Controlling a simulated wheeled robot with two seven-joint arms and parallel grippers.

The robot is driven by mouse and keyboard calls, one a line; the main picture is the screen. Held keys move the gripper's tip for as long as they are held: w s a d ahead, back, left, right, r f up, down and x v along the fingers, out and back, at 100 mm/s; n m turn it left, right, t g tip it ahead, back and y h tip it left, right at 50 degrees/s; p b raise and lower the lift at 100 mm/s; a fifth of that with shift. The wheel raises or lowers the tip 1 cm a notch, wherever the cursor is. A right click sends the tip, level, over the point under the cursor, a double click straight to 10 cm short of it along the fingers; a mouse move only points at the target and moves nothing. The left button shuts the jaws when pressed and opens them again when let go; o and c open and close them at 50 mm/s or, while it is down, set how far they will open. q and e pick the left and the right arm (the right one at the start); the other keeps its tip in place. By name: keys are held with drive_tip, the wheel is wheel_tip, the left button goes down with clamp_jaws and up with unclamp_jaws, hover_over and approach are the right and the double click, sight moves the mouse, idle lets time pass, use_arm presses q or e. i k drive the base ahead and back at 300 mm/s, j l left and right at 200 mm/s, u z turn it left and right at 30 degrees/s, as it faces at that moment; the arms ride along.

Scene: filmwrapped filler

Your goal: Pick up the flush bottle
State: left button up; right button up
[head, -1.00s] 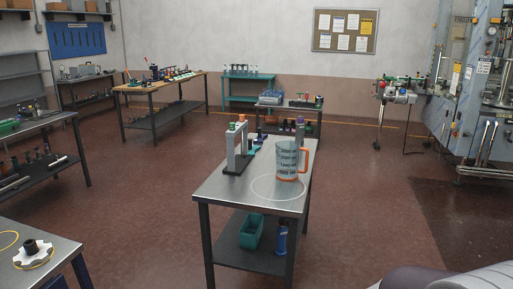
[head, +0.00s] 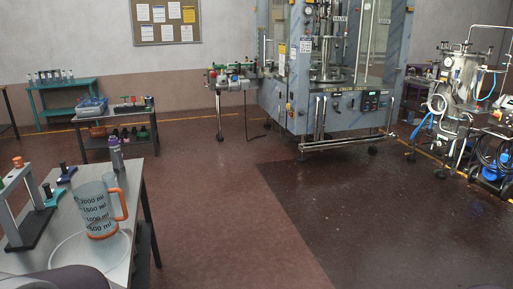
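No label marks which thing is the flush bottle. A slim grey bottle with a purple cap (head: 116,153) stands upright at the far edge of the near metal table (head: 30,262), on the left of the head view. A large clear measuring jug (head: 92,207) with an orange handle and base stands on the same table, in front of the bottle. A small clear cup is beside the jug. Neither gripper shows, so I cannot see their state or how far they are from the bottle. A rounded grey part at the bottom left edge may be mine.
A large filling machine (head: 325,75) stands at the back. The floor (head: 230,215) right of the table is clear.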

sight(115, 152)
drive_tip(key=i+l, duration=0.1)
drive_tip(key=i, duration=0.65)
drive_tip(key=i+l, duration=0.15)
drive_tip(key=i, duration=0.6)
